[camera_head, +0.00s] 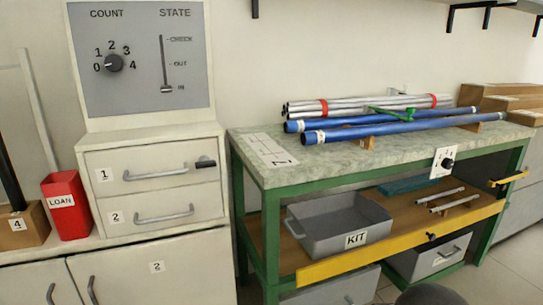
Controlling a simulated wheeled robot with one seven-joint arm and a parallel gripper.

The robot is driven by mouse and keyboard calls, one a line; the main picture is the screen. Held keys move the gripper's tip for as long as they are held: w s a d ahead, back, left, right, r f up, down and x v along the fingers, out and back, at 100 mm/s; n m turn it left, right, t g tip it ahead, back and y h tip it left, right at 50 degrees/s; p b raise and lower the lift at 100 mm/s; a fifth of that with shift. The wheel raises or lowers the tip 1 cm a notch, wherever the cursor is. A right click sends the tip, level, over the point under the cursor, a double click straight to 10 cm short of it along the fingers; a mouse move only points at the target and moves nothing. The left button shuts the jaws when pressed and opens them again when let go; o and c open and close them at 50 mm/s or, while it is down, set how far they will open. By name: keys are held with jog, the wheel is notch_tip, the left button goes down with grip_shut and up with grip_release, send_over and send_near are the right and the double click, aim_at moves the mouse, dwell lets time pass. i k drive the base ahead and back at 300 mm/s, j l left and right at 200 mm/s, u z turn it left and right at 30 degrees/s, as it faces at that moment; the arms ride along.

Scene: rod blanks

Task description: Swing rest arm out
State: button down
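No part is labelled as the rest arm. A short yellow bar (508,179) sticks out at the right end of the green-framed bench (250,170), under its top. A small green piece (391,113) lies across the rods on the bench top; I cannot tell which of the two is the rest arm. Two blue rods (400,125) lie on small wooden supports, with a bundle of silvery rods (365,104) with red bands behind them. My gripper is not in view.
A grey KIT tray (340,226) and two short rods (448,201) sit on the lower shelf behind a yellow front rail (400,245). A dial plate (444,162) hangs on the bench front. A COUNT/STATE panel (140,90), drawers (155,185) and red LOAN bin (65,208) stand left.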

aim_at(500, 181)
jog(key=z, duration=1.45)
jog(key=i, duration=0.75)
jog(key=i+j+z, duration=0.15)
jog(key=i, duration=0.55)
jog(key=i+j, duration=0.15)
jog(key=i, duration=0.6)
jog(key=l+z, duration=0.05)
